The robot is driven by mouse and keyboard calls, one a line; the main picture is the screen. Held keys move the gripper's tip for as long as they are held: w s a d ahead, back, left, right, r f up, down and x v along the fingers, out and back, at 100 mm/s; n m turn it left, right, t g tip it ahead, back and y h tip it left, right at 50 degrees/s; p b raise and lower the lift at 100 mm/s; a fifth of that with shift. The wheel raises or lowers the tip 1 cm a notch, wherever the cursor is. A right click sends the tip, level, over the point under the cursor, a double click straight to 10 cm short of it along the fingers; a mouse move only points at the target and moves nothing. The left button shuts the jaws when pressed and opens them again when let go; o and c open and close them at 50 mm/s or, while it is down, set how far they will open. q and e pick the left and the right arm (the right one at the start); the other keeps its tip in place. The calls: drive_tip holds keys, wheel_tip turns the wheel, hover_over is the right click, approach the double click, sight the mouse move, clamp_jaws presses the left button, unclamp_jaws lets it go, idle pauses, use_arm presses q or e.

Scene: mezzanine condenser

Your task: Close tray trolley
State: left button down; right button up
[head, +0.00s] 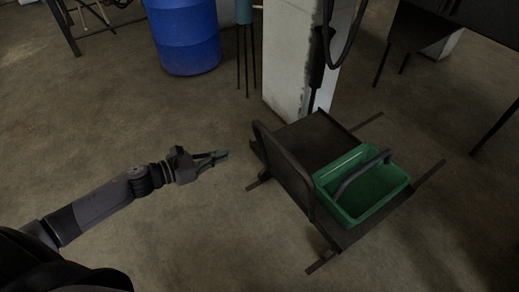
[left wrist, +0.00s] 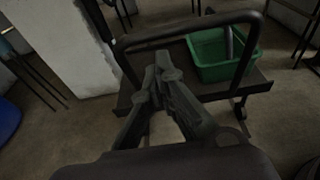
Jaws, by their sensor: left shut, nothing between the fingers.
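The tray trolley (head: 312,137) is a low dark cart with a flat deck and a curved push handle (head: 284,165) on its left side in the head view. A green tub (head: 345,211) with a dark handle sits on its deck. My left gripper (head: 224,155) is just left of the trolley, pointing toward it, shut and empty, apart from the handle. In the left wrist view the shut fingers (left wrist: 162,62) show in front of the trolley handle (left wrist: 196,23), with the green tub (left wrist: 208,58) beyond. My right gripper is not in view.
A white pillar (head: 288,60) stands behind the trolley with a dark hose hanging by it. A blue barrel (head: 183,38) stands at the back left. Dark table legs (head: 382,64) are at the right. The floor (head: 110,130) left of the trolley is clear.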

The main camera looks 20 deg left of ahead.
sight(267, 138)
use_arm(q)
drive_tip(key=x, duration=1.3)
drive_tip(key=shift+w+d, duration=0.2)
drive_tip(key=shift+w, duration=0.15)
